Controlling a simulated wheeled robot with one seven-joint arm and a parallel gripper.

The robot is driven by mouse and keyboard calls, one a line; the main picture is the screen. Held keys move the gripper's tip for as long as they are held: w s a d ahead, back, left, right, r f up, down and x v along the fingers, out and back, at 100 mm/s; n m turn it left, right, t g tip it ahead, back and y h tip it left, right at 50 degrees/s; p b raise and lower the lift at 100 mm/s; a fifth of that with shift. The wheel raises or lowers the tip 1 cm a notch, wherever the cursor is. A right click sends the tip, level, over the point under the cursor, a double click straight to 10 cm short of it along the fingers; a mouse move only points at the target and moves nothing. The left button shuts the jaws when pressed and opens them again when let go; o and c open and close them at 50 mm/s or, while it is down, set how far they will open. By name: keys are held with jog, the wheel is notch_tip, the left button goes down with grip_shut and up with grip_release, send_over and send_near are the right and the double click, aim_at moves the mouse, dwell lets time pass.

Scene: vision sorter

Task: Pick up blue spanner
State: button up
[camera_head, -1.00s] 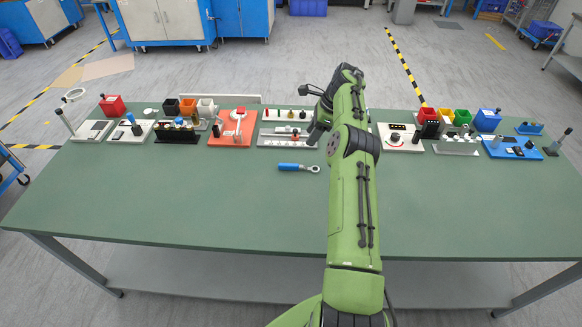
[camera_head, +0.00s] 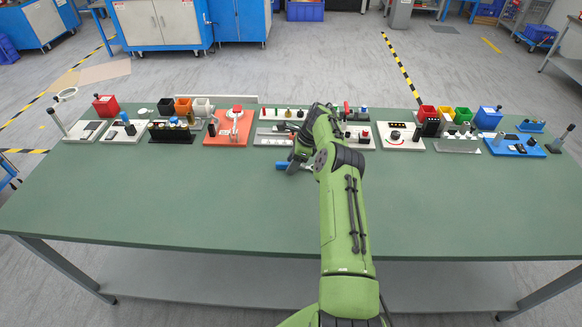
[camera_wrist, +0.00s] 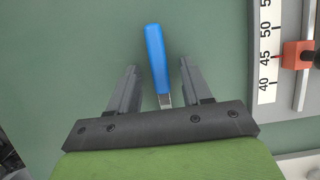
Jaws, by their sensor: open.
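The blue spanner lies on the green table. In the wrist view its blue handle (camera_wrist: 156,58) points up the picture, and a bit of its metal shank shows before my gripper's body hides the rest. My gripper (camera_wrist: 157,75) is open, with one finger on each side of the spanner and a gap on both sides. In the head view only the end of the blue handle (camera_head: 282,166) shows at the left of my gripper (camera_head: 291,167); my arm hides the rest of the spanner.
A white board with a scale and an orange-red slider (camera_wrist: 297,54) lies right of my gripper in the wrist view. A row of boards and small bins, with a red lever board (camera_head: 229,133), lines the table's back. The front of the green table (camera_head: 180,215) is clear.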

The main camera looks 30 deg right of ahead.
grip_shut()
notch_tip(320, 180, up, 10)
jog(key=p, duration=0.2)
jog(key=c, duration=0.6)
grip_release()
grip_shut()
